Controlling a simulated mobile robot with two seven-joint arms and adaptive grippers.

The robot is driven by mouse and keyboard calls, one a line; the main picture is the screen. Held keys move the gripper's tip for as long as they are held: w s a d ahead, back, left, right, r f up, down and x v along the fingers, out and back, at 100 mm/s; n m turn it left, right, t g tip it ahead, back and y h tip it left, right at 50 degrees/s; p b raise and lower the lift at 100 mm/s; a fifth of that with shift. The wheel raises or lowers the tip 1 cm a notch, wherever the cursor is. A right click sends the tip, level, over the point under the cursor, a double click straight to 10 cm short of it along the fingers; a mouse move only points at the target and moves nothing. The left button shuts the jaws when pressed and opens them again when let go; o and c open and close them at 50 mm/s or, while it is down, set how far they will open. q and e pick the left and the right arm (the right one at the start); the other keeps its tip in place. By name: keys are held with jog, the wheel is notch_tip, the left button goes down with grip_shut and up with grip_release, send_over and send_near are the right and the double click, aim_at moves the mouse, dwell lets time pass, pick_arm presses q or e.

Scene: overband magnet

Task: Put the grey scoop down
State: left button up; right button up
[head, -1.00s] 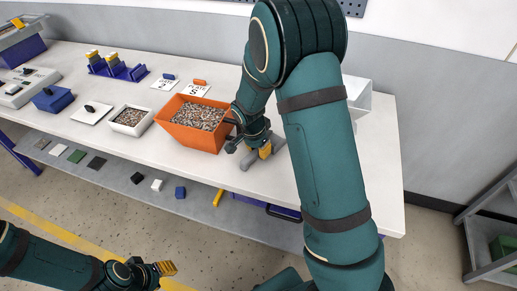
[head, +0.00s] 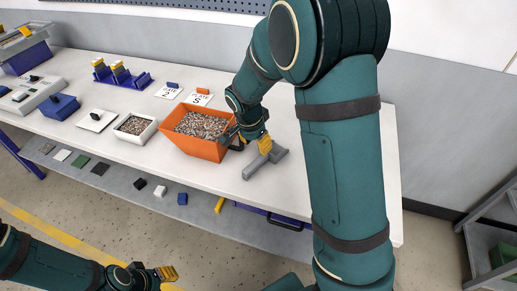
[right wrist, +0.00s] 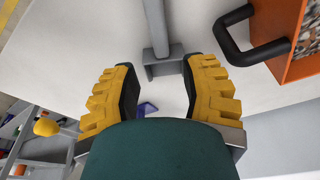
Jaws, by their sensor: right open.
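The grey scoop (head: 256,170) lies on the white tabletop, to the right of the orange bin and close to the table's front edge. My right gripper (head: 264,145) is open just behind the scoop. In the right wrist view the scoop's bar and crosspiece (right wrist: 156,28) lie beyond the open yellow fingers (right wrist: 160,63), and nothing is held between them. My left gripper (head: 168,273) hangs empty-looking in front of the table, low in the head view; its finger gap is too small to judge.
The orange bin (head: 190,145) full of mixed pieces stands left of the scoop, its black handle (right wrist: 250,45) near my right fingers. A white tray (head: 147,133) and cards marked 2 and S (head: 198,99) are farther left and back. The tabletop right of the scoop is clear.

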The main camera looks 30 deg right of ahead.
jog(key=shift+v, duration=1.55)
jog(key=shift+s, duration=0.1)
